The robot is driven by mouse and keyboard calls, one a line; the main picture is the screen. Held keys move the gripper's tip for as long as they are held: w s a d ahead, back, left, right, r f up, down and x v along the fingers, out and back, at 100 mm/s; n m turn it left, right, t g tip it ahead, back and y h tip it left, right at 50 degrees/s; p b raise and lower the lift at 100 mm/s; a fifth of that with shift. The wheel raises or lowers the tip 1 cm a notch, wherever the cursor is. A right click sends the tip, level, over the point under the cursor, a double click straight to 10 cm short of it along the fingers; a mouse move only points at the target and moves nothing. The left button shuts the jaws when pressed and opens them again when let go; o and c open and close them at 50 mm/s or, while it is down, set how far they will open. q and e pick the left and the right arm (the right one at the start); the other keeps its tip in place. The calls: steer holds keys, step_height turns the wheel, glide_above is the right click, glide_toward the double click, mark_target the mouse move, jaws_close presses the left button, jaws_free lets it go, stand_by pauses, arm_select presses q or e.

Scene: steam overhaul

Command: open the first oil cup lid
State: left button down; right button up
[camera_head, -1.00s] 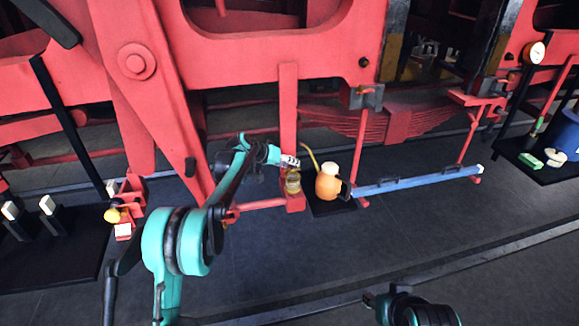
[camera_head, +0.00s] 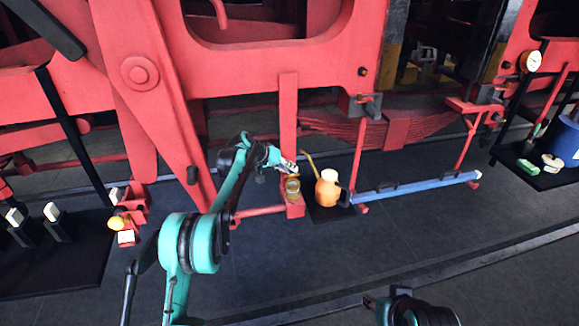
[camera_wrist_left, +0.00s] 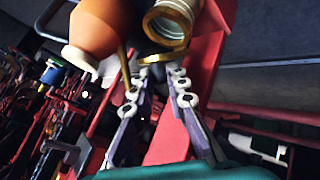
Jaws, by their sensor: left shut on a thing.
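The first oil cup (camera_head: 292,188) is a small brass and glass cup on a red bracket beside the orange oil can. In the left wrist view its round brass mouth (camera_wrist_left: 167,24) shows uncovered. A thin brass lid (camera_wrist_left: 163,57) is seen nearly edge-on at the rim, tilted up off the mouth. My left gripper (camera_head: 289,164) is just above the cup. In the left wrist view its fingers (camera_wrist_left: 156,84) are close together at the lid, shut on it. The exact contact is partly hidden. My right gripper is not seen; only part of my right arm shows at bottom.
The orange oil can (camera_head: 327,189) with its thin spout stands close right of the cup on a dark mat. A blue bar (camera_head: 415,187) lies farther right. A red upright (camera_head: 288,120) rises behind the cup. The floor in front is clear.

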arm_select(q)
steer(key=p, duration=0.1)
steer(key=w+g+p, duration=0.1)
steer(key=shift+a+r+n+p, duration=0.2)
steer(key=shift+r+n+p, duration=0.1)
steer(key=shift+r+p, duration=0.05)
steer(key=shift+w+f+g+p, duration=0.15)
steer(key=shift+f+g+p, duration=0.05)
steer(key=shift+g+p, duration=0.25)
steer(key=c, duration=1.5)
jaws_free()
steer(key=v, duration=1.2)
steer(key=shift+a+f, duration=0.2)
